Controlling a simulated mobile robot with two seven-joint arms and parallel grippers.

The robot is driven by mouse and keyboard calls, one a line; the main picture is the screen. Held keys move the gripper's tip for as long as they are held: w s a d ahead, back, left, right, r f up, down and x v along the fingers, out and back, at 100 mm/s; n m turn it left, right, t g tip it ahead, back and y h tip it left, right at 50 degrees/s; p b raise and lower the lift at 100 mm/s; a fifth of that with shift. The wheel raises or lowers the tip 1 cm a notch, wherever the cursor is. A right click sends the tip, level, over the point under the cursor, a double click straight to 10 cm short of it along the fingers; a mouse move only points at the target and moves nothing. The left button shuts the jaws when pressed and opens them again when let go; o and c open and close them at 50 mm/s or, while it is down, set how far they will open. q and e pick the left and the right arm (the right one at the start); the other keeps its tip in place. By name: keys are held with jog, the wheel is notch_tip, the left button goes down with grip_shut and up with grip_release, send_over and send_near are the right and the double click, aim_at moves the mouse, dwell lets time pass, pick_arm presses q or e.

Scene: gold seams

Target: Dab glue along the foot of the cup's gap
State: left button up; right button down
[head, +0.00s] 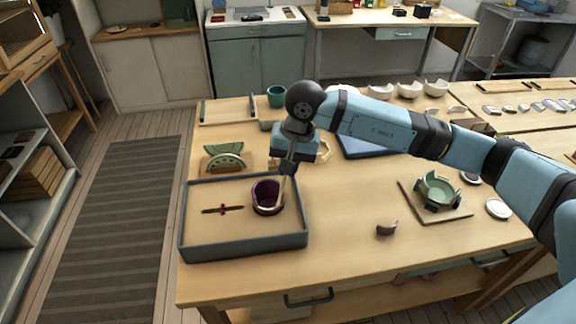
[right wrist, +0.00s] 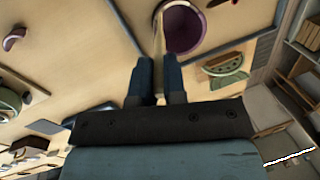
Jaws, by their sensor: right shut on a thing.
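The dark purple cup (head: 267,184) stands in the right part of a grey-rimmed tray (head: 245,246). Its wall looks lower on the near side, with a pale line along the bottom there; I cannot tell the gap's exact edges. In the right wrist view the cup (right wrist: 184,28) shows at the top, just right of the stick. My right gripper (head: 287,168) is above the cup's right side, shut on a thin pale stick (right wrist: 158,32). The stick points down beside the cup's rim; whether its tip touches the cup cannot be told. My left gripper is not in view.
A dark red cross-shaped piece (head: 222,209) lies in the tray left of the cup. A purple shard (head: 386,229) lies on the table to the right. A green bowl (head: 438,190) sits on a board farther right. Green pieces (head: 225,160) stand behind the tray.

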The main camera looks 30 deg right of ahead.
jog(key=shift+f+b, duration=0.15)
jog(key=shift+b, duration=0.15)
dwell(0.7)
jog(key=shift+b, duration=0.3)
jog(key=shift+r, duration=0.2)
jog(key=shift+r+p, duration=0.75)
jog(key=shift+r, duration=1.45)
jog(key=shift+r+p, duration=0.6)
jog(key=shift+r, duration=1.25)
